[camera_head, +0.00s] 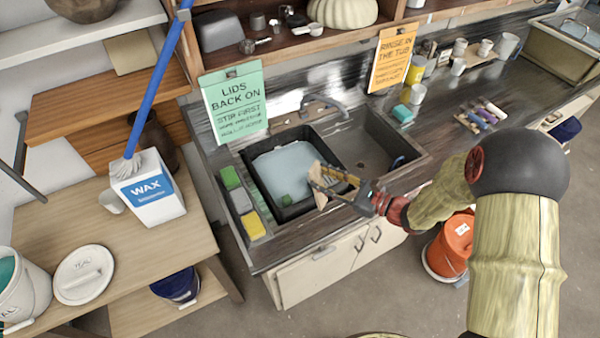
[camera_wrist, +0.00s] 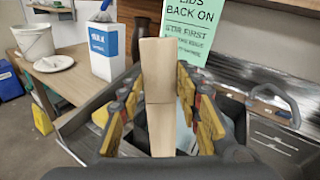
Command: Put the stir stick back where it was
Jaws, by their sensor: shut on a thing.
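The stir stick, a flat pale wooden paddle (camera_wrist: 157,78), stands between my fingers in the wrist view. In the head view the stick (camera_head: 319,188) shows as a tan strip at the fingertips. My gripper (camera_head: 332,182) is shut on it, with yellow finger pads on both sides (camera_wrist: 159,100). The gripper is at the front right part of the black tub (camera_head: 247,160) in the left sink basin. The tub holds pale liquid (camera_head: 283,165). Whether the stick's lower end touches the liquid or tub cannot be told. The spot where the stick was before is not identifiable.
A white wax container (camera_head: 150,195) and a white bucket (camera_head: 25,290) with a lid (camera_head: 84,275) beside it are on the wooden table. Sponges (camera_head: 242,200) line the tub's left. A faucet (camera_head: 322,103) rises behind. An orange bucket (camera_head: 450,245) stands on the floor.

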